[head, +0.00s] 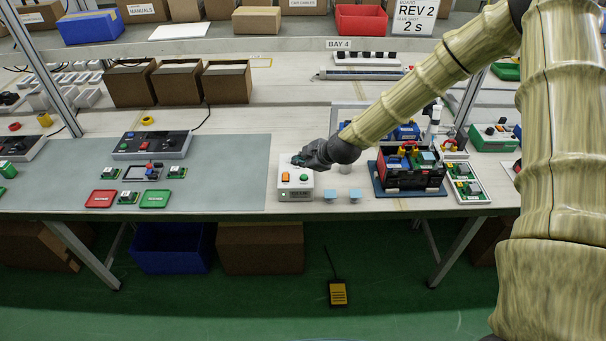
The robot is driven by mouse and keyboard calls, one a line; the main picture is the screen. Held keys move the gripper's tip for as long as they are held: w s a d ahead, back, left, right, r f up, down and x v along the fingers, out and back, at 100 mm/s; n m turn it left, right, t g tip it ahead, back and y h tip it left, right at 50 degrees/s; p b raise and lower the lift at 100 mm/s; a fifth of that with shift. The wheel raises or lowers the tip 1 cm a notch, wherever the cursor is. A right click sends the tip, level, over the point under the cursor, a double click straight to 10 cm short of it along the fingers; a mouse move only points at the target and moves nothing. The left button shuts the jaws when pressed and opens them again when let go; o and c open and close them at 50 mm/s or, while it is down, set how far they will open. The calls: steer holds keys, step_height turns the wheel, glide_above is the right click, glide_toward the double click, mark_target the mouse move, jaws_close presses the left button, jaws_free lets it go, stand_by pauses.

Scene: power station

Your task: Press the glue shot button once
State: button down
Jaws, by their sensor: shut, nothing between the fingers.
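A white control box (296,193) stands on the bench near its front edge, right of the grey mat. Its top carries an orange button (286,177) and a green round button (304,178). The label on its front is too small to read, so I cannot tell which is the glue shot button. My gripper (299,161) is shut and empty, at the back part of the box's top, behind the two buttons as seen here. I cannot tell whether its fingertips touch the box, and it hides part of the box's rear top.
A dark fixture with coloured parts (409,176) and a tray of green boards (466,184) stand right of the box. Small light-blue blocks (330,194) lie close beside it. The grey mat (235,170) is clear near the box.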

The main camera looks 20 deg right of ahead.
steer(key=shift+r+p, duration=0.5)
steer(key=shift+r, duration=0.7)
steer(key=s+a+f+m+g+h, duration=0.15)
steer(key=s+f+m, duration=0.25)
steer(key=s+f, duration=0.7)
steer(key=s+a+f+m+g, duration=0.25)
steer(key=s+f, duration=0.55)
steer(key=s, duration=0.4)
steer(key=s+d+f+m+g, duration=0.1)
steer(key=s+f+m, duration=0.1)
steer(key=s, duration=0.6)
steer(key=s+d+f+m+g+h+b, duration=0.1)
steer(key=s+d+f+m, duration=0.1)
steer(key=s, duration=0.6)
steer(key=s+d+f+m+g+h, duration=0.1)
steer(key=s+m, duration=0.3)
steer(key=s, duration=0.5)
steer(key=shift+d+f+g+b, duration=0.25)
steer(key=shift+f+g+b, duration=0.05)
steer(key=shift+f+g, duration=0.3)
steer(key=shift+d+h, duration=0.1)
steer(key=shift+h, duration=0.15)
stand_by(0.7)
